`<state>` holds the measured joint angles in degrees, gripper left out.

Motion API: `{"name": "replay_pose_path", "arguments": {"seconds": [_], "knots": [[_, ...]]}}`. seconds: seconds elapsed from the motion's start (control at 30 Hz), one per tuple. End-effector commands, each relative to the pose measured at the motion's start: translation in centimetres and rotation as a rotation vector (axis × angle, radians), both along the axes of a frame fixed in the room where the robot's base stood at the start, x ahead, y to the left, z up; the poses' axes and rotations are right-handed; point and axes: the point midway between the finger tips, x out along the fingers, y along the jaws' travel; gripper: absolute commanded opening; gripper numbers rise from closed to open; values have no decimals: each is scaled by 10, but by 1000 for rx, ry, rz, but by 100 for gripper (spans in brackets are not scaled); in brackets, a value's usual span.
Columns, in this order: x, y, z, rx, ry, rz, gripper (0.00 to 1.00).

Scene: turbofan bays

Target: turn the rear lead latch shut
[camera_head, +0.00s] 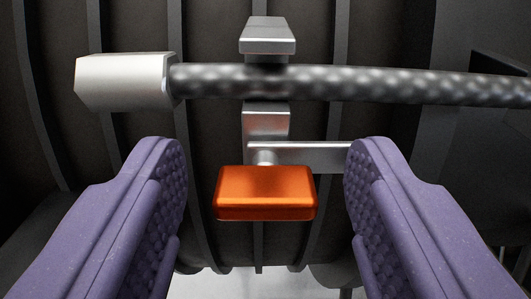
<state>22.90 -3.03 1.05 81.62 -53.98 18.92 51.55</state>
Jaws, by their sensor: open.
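The latch shows as an orange block-shaped handle (266,192) in the middle of the view, just below a braided grey lead (350,83). A metal bracket (266,121) stands behind and above the handle, and a flat metal bar (310,156) runs from it to the right. My gripper (266,180) is open, with one purple finger left of the handle and one right of it. Clear gaps show on both sides, and neither finger appears to touch it. How far the fingertips are in depth from the handle is hard to tell.
The lead runs across the upper view and ends at the left in a pale metal connector (125,82). A metal clip (268,38) sits above the lead. Dark ribbed casing (215,130) fills the background. A dark box-like part (500,65) is at the upper right.

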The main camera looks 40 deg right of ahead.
Motion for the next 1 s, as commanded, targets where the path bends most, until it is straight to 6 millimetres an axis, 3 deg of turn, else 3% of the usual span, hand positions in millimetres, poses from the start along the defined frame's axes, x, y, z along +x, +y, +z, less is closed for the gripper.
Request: {"name": "replay_pose_path", "arguments": {"seconds": [0.13, 0.3, 0.4, 0.73, 1.0], "knots": [[0, 0, 0, 0, 0, 0, 60], [0, 0, 0, 0, 0, 0, 20], [0, 0, 0, 0, 0, 0, 4], [0, 1, -1, -41, 31, 1, 4], [1, 2, -1, -185, 140, 2, 4]]}}
